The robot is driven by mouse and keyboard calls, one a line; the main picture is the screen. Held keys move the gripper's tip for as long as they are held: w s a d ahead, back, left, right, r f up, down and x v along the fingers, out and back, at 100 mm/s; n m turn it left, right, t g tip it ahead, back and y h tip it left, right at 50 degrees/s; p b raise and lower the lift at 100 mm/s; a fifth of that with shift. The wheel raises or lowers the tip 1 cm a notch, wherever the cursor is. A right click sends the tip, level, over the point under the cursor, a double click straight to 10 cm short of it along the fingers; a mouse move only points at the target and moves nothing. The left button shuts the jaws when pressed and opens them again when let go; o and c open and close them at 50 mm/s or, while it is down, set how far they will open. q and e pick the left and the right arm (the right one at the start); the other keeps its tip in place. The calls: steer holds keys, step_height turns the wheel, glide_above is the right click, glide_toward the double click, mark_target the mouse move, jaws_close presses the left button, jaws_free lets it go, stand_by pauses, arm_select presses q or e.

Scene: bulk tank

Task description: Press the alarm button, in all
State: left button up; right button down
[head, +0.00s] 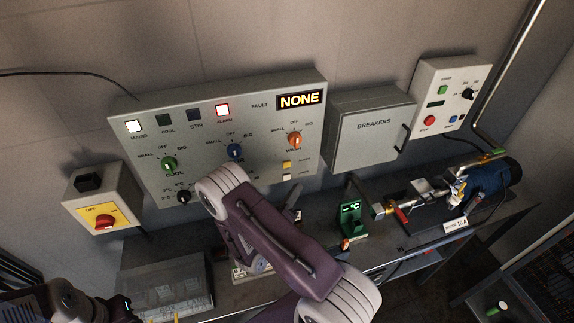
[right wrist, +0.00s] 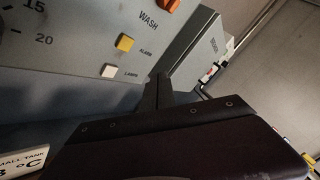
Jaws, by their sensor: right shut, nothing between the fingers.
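The alarm button is a small yellow square (head: 287,165) at the lower right of the grey control panel (head: 257,92). In the right wrist view the yellow alarm button (right wrist: 125,43) shows clearly, with its label beside it. My right gripper (right wrist: 158,85) is shut and empty, its dark fingers to the right of and below the button in that view, apparently apart from it. In the head view my right arm hides much of that gripper.
A white lamps button (right wrist: 109,71) sits just below the alarm button. The orange wash knob (head: 294,140) is above it. A grey breakers box (head: 370,140) stands to the right. A green gauge (head: 351,220) and pipework with a red-handled valve (head: 402,215) are below right.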

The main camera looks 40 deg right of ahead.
mark_target(287, 164)
steer(key=shift+w+d+r+b, duration=0.1)
steer(key=shift+w+d+b, duration=0.2)
steer(key=shift+w, duration=0.85)
steer(key=shift+w+d+r+b, duration=0.1)
steer(key=shift+w+d, duration=0.3)
steer(key=shift+w, duration=0.7)
steer(key=shift+w+d+b, duration=0.2)
steer(key=shift+w+d, duration=0.15)
steer(key=shift+w, duration=0.8)
steer(key=shift+w+d, duration=0.15)
steer(key=shift+w, duration=0.25)
steer(key=shift+w+d, duration=0.1)
steer(key=shift+w, duration=0.3)
steer(key=shift+s+a, duration=0.25)
steer(key=shift+s, duration=0.55)
